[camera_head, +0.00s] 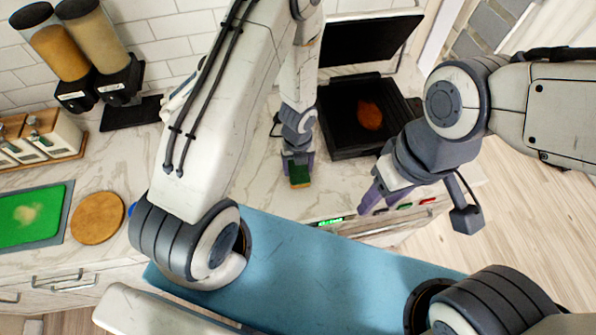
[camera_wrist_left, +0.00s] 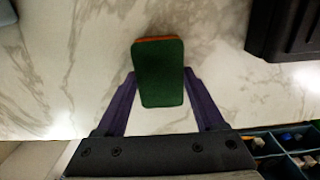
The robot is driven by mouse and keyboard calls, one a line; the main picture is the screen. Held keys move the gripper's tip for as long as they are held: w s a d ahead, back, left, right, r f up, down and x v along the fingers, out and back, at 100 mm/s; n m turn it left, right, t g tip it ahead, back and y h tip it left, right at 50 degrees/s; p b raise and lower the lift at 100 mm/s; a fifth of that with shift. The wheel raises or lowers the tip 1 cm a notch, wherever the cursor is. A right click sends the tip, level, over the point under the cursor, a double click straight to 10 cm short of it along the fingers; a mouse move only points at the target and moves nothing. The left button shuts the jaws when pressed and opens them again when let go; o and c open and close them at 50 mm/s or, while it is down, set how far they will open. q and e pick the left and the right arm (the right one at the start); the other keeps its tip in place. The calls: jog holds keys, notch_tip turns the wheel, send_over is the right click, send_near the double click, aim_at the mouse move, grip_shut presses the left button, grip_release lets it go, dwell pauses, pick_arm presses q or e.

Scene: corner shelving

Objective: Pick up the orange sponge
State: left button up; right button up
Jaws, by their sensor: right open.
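The orange sponge (camera_head: 299,174) shows a green face and a thin orange edge. In the left wrist view the sponge (camera_wrist_left: 158,75) lies between the two purple fingers, which meet its left and right sides. My left gripper (camera_head: 298,162) is shut on it, low over the marble counter. I cannot tell whether the sponge touches the counter. The left gripper's fingers also show in the left wrist view (camera_wrist_left: 160,74). My right gripper (camera_head: 368,200) is open near the counter's front edge, to the right of the sponge, and holds nothing that I can see.
A black open appliance (camera_head: 340,135) with an orange-brown item inside stands behind and right of the sponge. A round wooden board (camera_head: 98,218), a green board (camera_head: 28,215) and food dispensers (camera_head: 95,50) are at the left. Marble counter (camera_head: 262,190) lies bare around the left gripper.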

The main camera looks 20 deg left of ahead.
aim_at(298, 170)
pick_arm(q)
jog(key=shift+r, duration=0.2)
jog(key=shift+r+p, duration=0.6)
jog(key=shift+p, duration=0.15)
notch_tip(298, 170, up, 3)
jog(key=p, duration=0.3)
jog(key=shift+r, duration=0.1)
jog(key=s+d+r+p, duration=0.3)
jog(key=d+r+p, duration=0.2)
jog(key=d, duration=0.6)
jog(key=shift+s+r, duration=0.2)
jog(key=shift+r, duration=0.4)
jog(key=shift+d, duration=0.1)
